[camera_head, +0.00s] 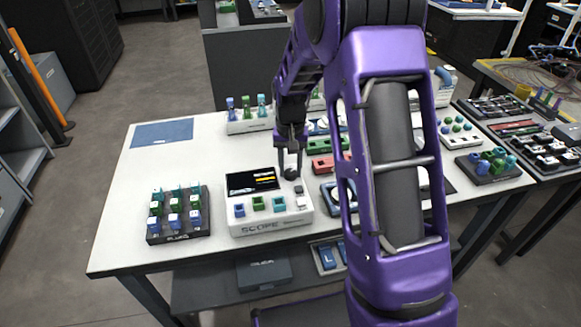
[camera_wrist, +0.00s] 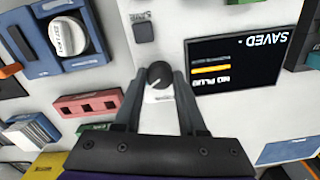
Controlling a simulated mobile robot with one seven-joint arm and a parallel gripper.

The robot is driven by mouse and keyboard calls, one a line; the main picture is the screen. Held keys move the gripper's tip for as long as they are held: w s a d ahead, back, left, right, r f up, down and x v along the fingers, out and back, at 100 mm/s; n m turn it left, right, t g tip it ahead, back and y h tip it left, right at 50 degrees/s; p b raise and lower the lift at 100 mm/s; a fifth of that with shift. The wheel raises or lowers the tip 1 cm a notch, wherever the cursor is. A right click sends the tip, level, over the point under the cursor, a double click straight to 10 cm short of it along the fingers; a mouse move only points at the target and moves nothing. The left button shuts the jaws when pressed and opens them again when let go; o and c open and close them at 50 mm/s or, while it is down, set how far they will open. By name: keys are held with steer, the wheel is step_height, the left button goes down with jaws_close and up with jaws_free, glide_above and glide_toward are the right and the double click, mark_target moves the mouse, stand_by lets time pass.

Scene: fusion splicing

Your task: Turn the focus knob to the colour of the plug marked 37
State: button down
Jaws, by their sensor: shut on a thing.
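The white scope (camera_head: 270,228) stands at the table's front, with a dark screen (camera_head: 253,181) and blue, green and teal ports. In the wrist view its screen (camera_wrist: 245,60) appears upside down and reads "SAVED" and "NO PLUG". My gripper (camera_head: 290,166) points down at the scope's right. The wrist view shows my gripper (camera_wrist: 158,78) shut on the round dark focus knob (camera_wrist: 159,73), which has a pale pointer line. I cannot make out colour marks around the knob. The plug rack (camera_head: 178,236) holds blue, green and teal plugs; their numbers are too small to read.
A dark square button (camera_wrist: 143,32) sits on the scope near the knob. A red block (camera_head: 322,165) and a dial device (camera_wrist: 66,38) stand close by. A blue mat (camera_head: 162,133) lies at the back left. My arm hides much of the table's right side.

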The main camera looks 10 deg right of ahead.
mark_target(290, 171)
stand_by(0.3)
steer(key=c, duration=0.8)
jaws_free()
steer(key=shift+o, duration=0.2)
step_height(290, 171, up, 18)
steer(key=p, duration=0.2)
steer(key=shift+f, duration=0.2)
